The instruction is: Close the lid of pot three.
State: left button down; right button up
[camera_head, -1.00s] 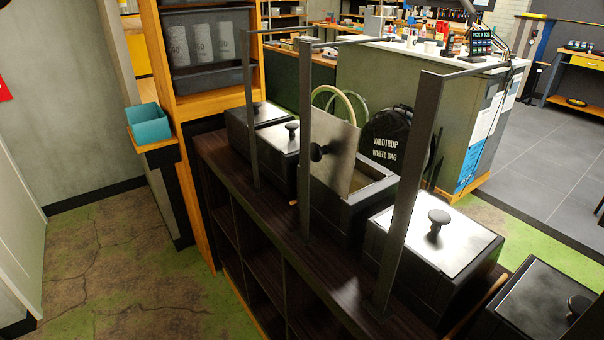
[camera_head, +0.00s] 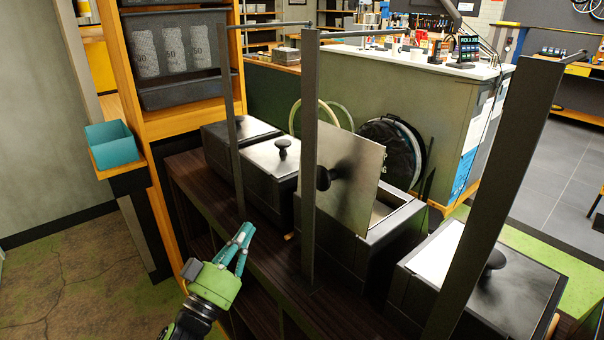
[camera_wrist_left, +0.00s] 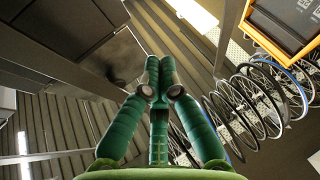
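The open pot (camera_head: 345,243) is a dark box third from the left in the head view. Its square metal lid (camera_head: 352,165) stands steeply tilted up, with a black knob (camera_head: 325,179) on the side facing me. My left gripper (camera_head: 246,230), green with teal fingers, is in front of the shelf, left of and below this lid, touching nothing that I can see. Its fingertips also meet in the left wrist view (camera_wrist_left: 159,68), with nothing between them. My right gripper is out of view.
Dark upright posts stand before the pots, one (camera_head: 310,150) between my gripper and the open lid, another (camera_head: 490,200) at right. Closed pots flank it, including a left one (camera_head: 272,160) and a right one (camera_head: 520,290). Floor at left is free.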

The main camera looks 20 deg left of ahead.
aim_at(327, 176)
pick_arm(q)
notch_tip(327, 176, up, 7)
jog(key=s+d+m+h, duration=0.3)
jog(key=m+h, duration=0.3)
jog(key=h, duration=0.4)
jog(key=shift+m+g, duration=0.3)
jog(key=shift+g, duration=0.1)
jog(key=p+x, duration=0.1)
jog(key=x, duration=0.3)
jog(key=w+f+p+x, duration=0.1)
jog(key=p+x, duration=0.1)
jog(key=x, duration=0.2)
jog(key=d+f+p+x, duration=0.1)
jog(key=x, duration=0.3)
jog(key=shift+w+d+r+p, duration=0.2)
jog(key=shift+w+d+p, duration=0.05)
jog(key=shift+w+p, duration=0.15)
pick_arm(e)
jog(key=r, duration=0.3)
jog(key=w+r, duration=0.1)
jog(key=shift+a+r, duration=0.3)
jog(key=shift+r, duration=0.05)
